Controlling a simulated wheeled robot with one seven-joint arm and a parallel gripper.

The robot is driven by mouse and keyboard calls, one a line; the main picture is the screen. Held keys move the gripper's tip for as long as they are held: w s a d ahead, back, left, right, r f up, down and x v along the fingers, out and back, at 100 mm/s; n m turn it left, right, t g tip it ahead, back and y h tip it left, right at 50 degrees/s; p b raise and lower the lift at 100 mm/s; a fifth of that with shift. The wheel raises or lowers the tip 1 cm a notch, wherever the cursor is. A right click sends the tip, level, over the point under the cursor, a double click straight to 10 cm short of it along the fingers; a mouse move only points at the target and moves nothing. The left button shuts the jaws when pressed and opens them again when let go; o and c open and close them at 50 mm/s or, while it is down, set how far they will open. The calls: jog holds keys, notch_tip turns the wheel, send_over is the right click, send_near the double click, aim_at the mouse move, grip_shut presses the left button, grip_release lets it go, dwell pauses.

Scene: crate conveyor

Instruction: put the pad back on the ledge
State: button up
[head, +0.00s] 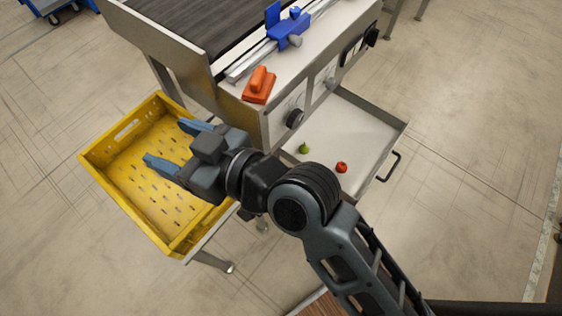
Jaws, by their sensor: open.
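The orange-red pad (259,87) with a raised grip lies on the near left end of the pale ledge (309,59) beside the conveyor belt. My gripper (166,143) is over the yellow crate, to the left of the pad and apart from it. Its two blue-grey fingers are spread, with nothing between them. My arm reaches in from the lower right and hides part of the crate's right side.
The yellow crate (93,169) shows no items in its visible part. An open drawer (399,138) under the ledge holds a green fruit (304,148) and a red fruit (341,167). A blue slider (288,28) stands on a rail on the ledge. Knobs (294,118) jut from its front.

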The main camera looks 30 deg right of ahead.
jog(key=s+d+f+m+h, duration=0.4)
jog(key=s+d, duration=0.3)
jog(key=s, duration=0.2)
jog(key=s+d+r+h, duration=0.1)
jog(key=s+d+r, duration=0.1)
jog(key=s+d, duration=0.4)
jog(key=s+d+r+t+h, duration=0.1)
jog(key=s+d, duration=0.6)
jog(key=s, duration=0.7)
jog(key=shift+s+r+m+h, duration=0.15)
jog(key=shift+r+m+h, duration=0.25)
jog(key=shift+h, duration=0.4)
jog(key=shift+d, duration=0.1)
